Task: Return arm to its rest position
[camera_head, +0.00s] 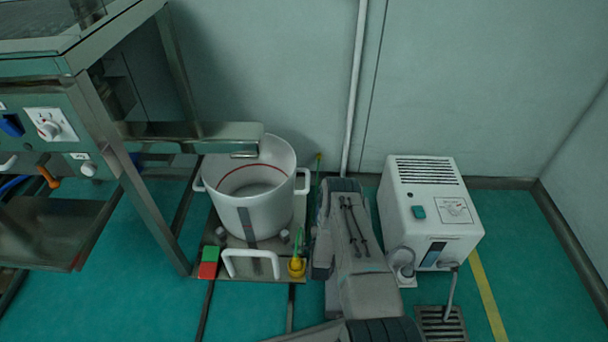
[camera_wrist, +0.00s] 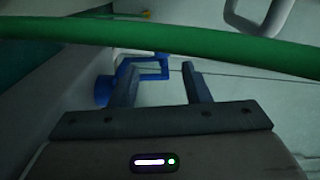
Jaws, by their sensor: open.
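My arm (camera_head: 355,250) reaches forward and low in the head view, between the white pot and the white machine. Its far end hides my gripper in that view. In the wrist view my gripper (camera_wrist: 160,74) shows two dark fingers, spread apart. A blue part (camera_wrist: 150,62) with a square loop appears at the left finger and partly between the fingers. I cannot tell whether they touch. A green hose (camera_wrist: 190,42) crosses the wrist view above the fingertips, close to the camera.
The white pot (camera_head: 228,212) stands on a platform to the left of my arm. The white machine (camera_head: 425,200) stands close on the right. A steel frame with a control panel (camera_head: 60,135) and a spout (camera_head: 215,143) is at the left. A pale handle (camera_wrist: 258,14) shows in the wrist view.

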